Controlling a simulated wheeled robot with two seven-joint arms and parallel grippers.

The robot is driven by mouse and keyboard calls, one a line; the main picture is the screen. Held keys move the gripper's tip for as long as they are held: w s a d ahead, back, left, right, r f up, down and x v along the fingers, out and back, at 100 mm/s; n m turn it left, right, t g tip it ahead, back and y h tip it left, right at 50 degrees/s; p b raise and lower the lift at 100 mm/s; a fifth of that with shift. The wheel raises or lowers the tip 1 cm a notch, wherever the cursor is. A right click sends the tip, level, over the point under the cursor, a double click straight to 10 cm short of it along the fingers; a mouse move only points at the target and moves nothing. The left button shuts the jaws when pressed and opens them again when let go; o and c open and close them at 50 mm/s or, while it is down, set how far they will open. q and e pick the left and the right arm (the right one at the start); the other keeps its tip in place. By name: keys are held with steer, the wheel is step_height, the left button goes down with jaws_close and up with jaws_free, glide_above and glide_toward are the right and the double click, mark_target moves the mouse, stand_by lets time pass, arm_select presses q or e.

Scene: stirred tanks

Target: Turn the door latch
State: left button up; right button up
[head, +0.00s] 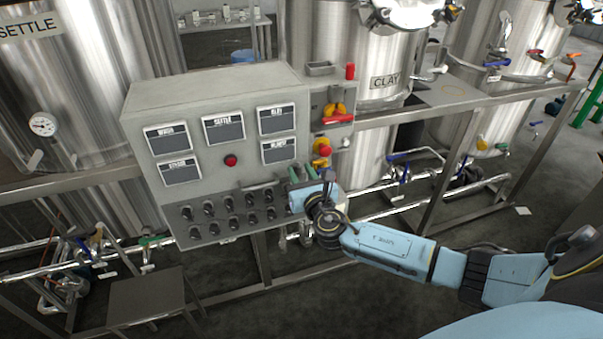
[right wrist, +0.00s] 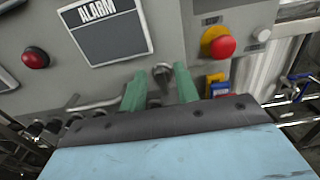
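The grey control cabinet (head: 212,90) has labelled panels, a red button (head: 231,160) and rows of black knobs (head: 210,208). My right gripper (head: 298,173) is at the cabinet's lower right, below the lower right panel. In the right wrist view its two green fingers (right wrist: 159,73) stand apart, pointing at the cabinet face. A small dark latch or knob (right wrist: 162,71) shows between the fingertips, below the ALARM panel (right wrist: 108,32). I cannot tell whether the fingers touch it. In the head view the gripper hides this spot. My left gripper is not in view.
A red mushroom button on yellow (right wrist: 220,46) is just right of the gripper. Steel tanks (head: 350,50) stand behind, and pipes and frame rails (head: 440,206) run below right.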

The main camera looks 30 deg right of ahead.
jaws_close()
steer(key=shift+m, duration=0.3)
steer(key=m+b, duration=0.1)
steer(key=m, duration=0.1)
steer(key=m+b, duration=0.2)
steer(key=m, duration=0.1)
steer(key=d+m+b, duration=0.1)
steer(key=m, duration=0.1)
steer(key=shift+s+f+m, duration=0.1)
steer(key=shift+f+m, duration=0.15)
steer(key=shift+m, duration=0.15)
steer(key=m+b, duration=0.1)
steer(key=m, duration=0.1)
steer(key=m+b, duration=0.1)
steer(key=m, duration=0.2)
steer(key=shift+d+f, duration=0.15)
steer(key=shift+f, duration=0.05)
steer(key=shift+f+m+b, duration=0.2)
steer(key=shift+m+b, duration=0.35)
steer(key=shift+m, duration=1.75)
